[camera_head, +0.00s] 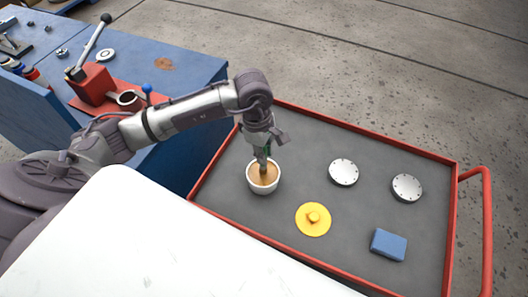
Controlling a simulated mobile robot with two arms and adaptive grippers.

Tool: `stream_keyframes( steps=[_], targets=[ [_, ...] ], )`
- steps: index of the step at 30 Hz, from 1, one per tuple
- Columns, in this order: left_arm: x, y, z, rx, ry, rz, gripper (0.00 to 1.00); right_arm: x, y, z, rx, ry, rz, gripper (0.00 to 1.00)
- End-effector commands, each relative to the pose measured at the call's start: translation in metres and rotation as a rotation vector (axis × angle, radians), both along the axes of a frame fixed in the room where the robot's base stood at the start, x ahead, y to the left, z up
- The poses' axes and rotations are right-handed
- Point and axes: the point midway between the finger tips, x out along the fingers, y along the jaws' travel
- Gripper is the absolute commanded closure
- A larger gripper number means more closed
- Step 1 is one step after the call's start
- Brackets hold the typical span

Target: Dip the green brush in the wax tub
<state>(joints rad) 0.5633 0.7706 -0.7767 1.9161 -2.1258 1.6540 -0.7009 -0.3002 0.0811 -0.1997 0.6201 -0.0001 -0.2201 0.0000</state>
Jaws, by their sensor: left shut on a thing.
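The wax tub (250,184) is a white round cup with amber wax inside, standing at the left part of the cart tray. My left gripper (263,152) is directly above the tub, pointing down, shut on the green brush (267,150). Only a little green of the brush shows between the fingers. Its lower end reaches down into the tub's opening, at the wax. How deep the tip sits cannot be told. My right gripper is not in view.
The grey cart tray (330,140) has a raised red rim. On it are a yellow knobbed disc (313,219), two silver discs (344,172) (407,188) and a blue block (388,245). A blue workbench (185,60) with a red lever device (93,84) stands at left.

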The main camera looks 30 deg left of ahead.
Motion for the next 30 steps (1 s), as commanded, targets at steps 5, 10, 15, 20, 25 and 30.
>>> stream_keyframes(
  steps=[5, 10, 15, 20, 25, 30],
  targets=[
    [0.001, 0.0, 0.018, 0.0, -0.003, 0.0, 1.0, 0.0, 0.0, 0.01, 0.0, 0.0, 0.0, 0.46],
    [0.001, 0.001, 0.032, 0.001, -0.004, 0.0, 1.0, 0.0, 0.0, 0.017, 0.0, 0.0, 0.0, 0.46],
    [0.001, 0.0, 0.046, 0.001, -0.004, 0.0, 1.0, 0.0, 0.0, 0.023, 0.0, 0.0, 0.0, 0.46],
    [0.001, 0.0, 0.058, 0.0, -0.004, 0.0, 1.0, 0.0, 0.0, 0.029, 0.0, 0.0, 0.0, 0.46],
    [0.001, 0.0, 0.06, -0.001, -0.003, 0.001, 1.0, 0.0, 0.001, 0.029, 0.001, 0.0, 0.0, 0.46],
    [0.001, 0.0, 0.06, 0.0, -0.003, 0.0, 1.0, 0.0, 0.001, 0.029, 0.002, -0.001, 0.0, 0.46]
  ],
)
